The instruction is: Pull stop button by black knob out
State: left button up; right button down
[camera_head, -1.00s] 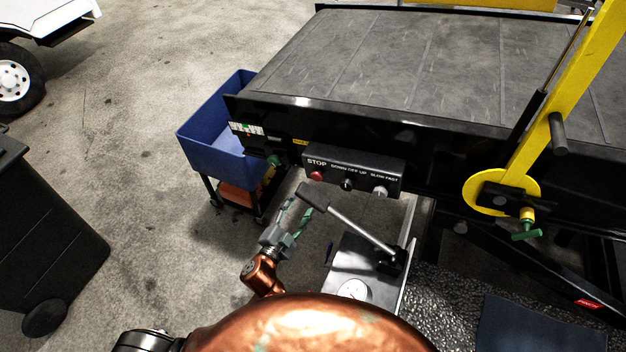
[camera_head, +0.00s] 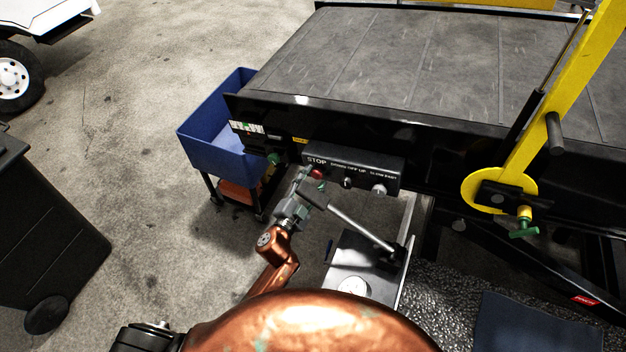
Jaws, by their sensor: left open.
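The black control panel (camera_head: 355,168) is on the side of the belt loader, with a STOP label at its left end. My right gripper is not in view.
A lever with a grey handle (camera_head: 312,193) rises just in front of my left gripper. A blue cart (camera_head: 212,140) stands left of the panel. A yellow arm (camera_head: 555,100) is at right, and a dark bin (camera_head: 45,235) at far left. Floor between bin and cart is clear.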

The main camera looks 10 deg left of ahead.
pick_arm(q)
jog(key=shift+c, duration=0.4)
grip_shut()
